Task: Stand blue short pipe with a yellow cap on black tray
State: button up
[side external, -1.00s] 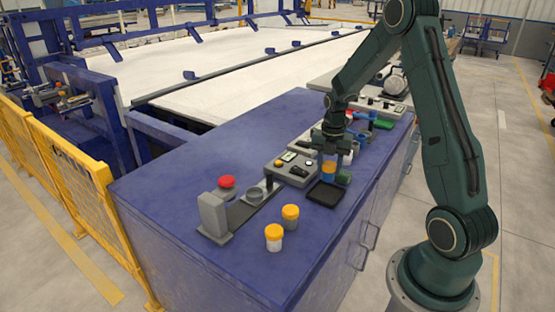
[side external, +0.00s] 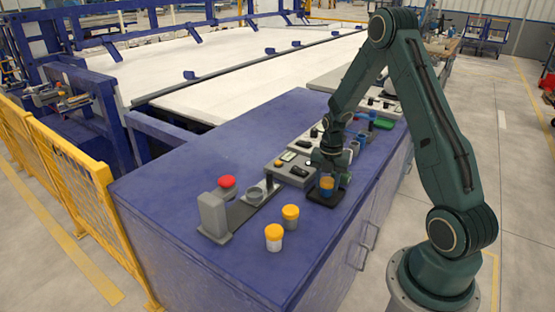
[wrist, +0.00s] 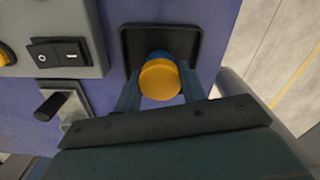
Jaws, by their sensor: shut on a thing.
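The blue short pipe with a yellow cap (side external: 327,184) is upright between the fingers of my gripper (side external: 328,179), which is shut on it. In the wrist view the yellow cap (wrist: 160,80) shows between the two fingertips (wrist: 158,92), with a strip of the blue body beyond it. The black tray (side external: 318,199) lies on the blue bench top under the pipe. In the wrist view the tray (wrist: 135,33) sits behind the pipe. I cannot tell whether the pipe's bottom touches the tray.
A grey pipe (side external: 290,223) and a white pipe (side external: 274,244), both yellow-capped, stand at the front. A grey press with a red button (side external: 227,182) is left. A switch box (side external: 289,170) stands close left of the tray. A green object (side external: 383,123) lies at the back.

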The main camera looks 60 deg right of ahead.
aim_at(328, 180)
jog(key=shift+f, duration=0.15)
jog(key=o, duration=1.1)
jog(key=shift+c, duration=0.2)
notch_tip(328, 180, up, 12)
jog(key=shift+r, duration=0.2)
dwell(0.4)
